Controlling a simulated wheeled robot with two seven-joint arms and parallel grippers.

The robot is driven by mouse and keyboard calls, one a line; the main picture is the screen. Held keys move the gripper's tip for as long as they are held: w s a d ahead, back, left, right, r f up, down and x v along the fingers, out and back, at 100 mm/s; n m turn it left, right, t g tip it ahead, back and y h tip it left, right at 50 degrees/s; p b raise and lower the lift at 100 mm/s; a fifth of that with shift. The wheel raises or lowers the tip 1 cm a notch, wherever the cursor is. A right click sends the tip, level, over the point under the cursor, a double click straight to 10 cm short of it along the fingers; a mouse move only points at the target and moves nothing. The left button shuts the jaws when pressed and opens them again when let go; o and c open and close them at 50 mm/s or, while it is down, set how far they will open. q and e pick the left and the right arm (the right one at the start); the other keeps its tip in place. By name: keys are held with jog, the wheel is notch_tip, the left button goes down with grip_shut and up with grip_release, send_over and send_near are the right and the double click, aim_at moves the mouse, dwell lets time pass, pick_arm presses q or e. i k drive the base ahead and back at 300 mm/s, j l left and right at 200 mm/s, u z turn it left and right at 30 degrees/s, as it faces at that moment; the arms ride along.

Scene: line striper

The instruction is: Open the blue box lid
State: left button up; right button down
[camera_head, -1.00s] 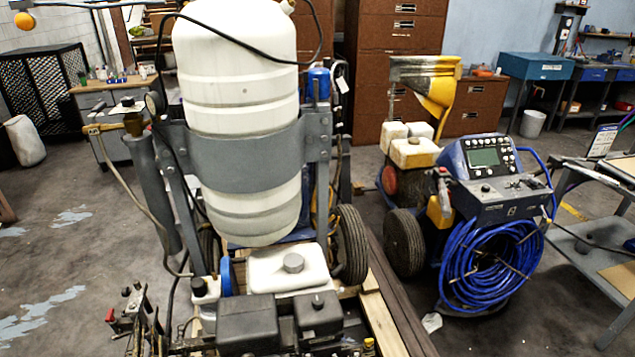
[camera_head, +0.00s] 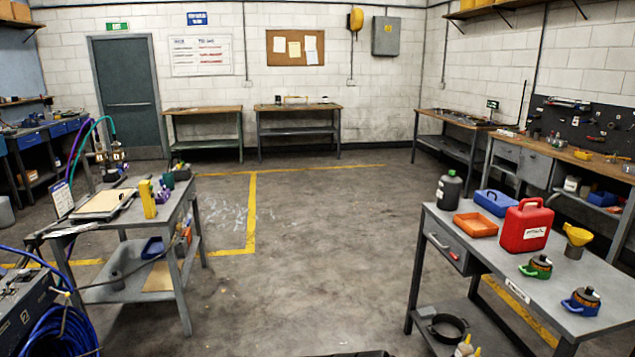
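A small blue box (camera_head: 495,203) with a handle on top sits on the grey table (camera_head: 590,262) at the right, behind an orange tray and left of a red can. Its lid looks closed, though it is small in the picture. Neither of my grippers shows in the head view.
On the same table stand a black bottle (camera_head: 449,190), an orange tray (camera_head: 475,224), a red can (camera_head: 525,225) and a yellow funnel (camera_head: 577,240). A grey cart (camera_head: 130,221) and a blue hose coil (camera_head: 62,335) are at left. The floor between is clear.

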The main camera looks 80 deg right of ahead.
aim_at(499, 195)
jog(key=z, duration=3.8)
jog(key=i+j+z, duration=0.15)
jog(key=z, duration=0.2)
jog(key=i+j+z, duration=0.2)
jog(key=z, duration=0.15)
jog(key=i+j+z, duration=0.15)
jog(key=j+z, duration=0.2)
